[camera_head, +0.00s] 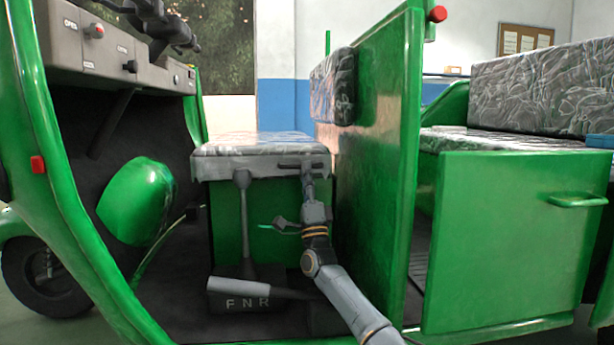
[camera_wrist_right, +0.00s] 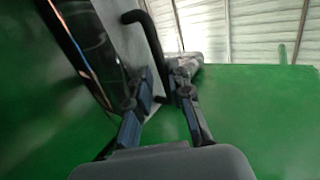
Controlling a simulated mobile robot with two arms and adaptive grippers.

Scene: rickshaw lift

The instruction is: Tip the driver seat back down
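The driver seat (camera_head: 260,146), a grey patterned cushion on a grey base, lies about level on the green seat box (camera_head: 273,240) in the head view. A dark handle is on the seat's front side; in the wrist view it shows as a bent black bar (camera_wrist_right: 150,34). My right gripper (camera_head: 306,170) reaches up to the seat's side by this handle. In the wrist view the bar runs down between the two fingertips of my right gripper (camera_wrist_right: 165,82), close to both. Whether they press on it is unclear. My left gripper is not in view.
A tall green partition (camera_head: 385,150) with the patterned backrest (camera_head: 334,86) stands right behind the seat. A grey lever (camera_head: 243,215) rises in front of the seat box, above the F N R gear plate (camera_head: 246,302). The dashboard (camera_head: 110,50) is at the left.

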